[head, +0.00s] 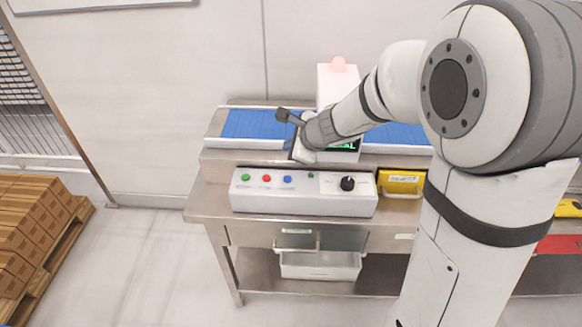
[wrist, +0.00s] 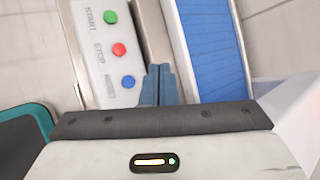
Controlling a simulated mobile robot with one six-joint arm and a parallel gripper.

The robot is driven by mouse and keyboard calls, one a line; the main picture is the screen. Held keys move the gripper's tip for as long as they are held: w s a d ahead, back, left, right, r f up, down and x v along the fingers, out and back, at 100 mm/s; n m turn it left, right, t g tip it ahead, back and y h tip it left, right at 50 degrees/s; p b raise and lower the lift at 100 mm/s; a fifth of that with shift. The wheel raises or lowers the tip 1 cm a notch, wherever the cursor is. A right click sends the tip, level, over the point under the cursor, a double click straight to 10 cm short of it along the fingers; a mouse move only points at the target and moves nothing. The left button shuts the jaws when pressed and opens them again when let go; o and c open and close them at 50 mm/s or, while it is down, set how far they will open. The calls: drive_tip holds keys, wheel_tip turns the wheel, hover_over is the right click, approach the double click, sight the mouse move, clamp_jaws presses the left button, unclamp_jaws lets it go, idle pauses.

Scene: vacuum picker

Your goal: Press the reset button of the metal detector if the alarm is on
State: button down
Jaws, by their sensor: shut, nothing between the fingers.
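The metal detector (head: 326,84) is a white housing over the blue conveyor, with a pale pink lamp (head: 338,64) on top; I cannot tell for sure whether it is lit. Its dark screen (head: 345,146) shows green text, partly hidden by my arm. The control box (head: 304,205) in front has green, red and blue buttons in a row. The blue button (head: 287,179), labelled RESET, also shows in the wrist view (wrist: 128,82). My gripper (head: 289,144) is shut and empty. In the wrist view its fingertips (wrist: 158,74) appear just right of the blue button, apart from it.
The green button (wrist: 110,17) and red button (wrist: 119,49) sit beside the blue one. A black knob (head: 347,184) is on the box's right. A yellow bin (head: 401,183) stands right of the box. Stacked cartons (head: 38,225) are at the left.

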drive_tip(key=shift+w+f, duration=0.1)
idle(0.3)
drive_tip(key=b, duration=0.7)
hover_over(290, 180)
wheel_tip(290, 180, down, 8)
drive_tip(key=shift+r, duration=0.15)
drive_tip(key=shift+f+b, duration=0.5)
drive_tip(key=shift+b, duration=0.05)
idle(1.1)
drive_tip(key=shift+f+b, duration=0.4)
drive_tip(key=shift+b, duration=0.15)
drive_tip(key=shift+f+b, duration=0.4)
drive_tip(key=shift+b, duration=0.05)
idle(0.4)
drive_tip(key=shift+r, duration=0.1)
drive_tip(key=shift+r+p, duration=0.7)
drive_tip(key=shift+r, duration=0.05)
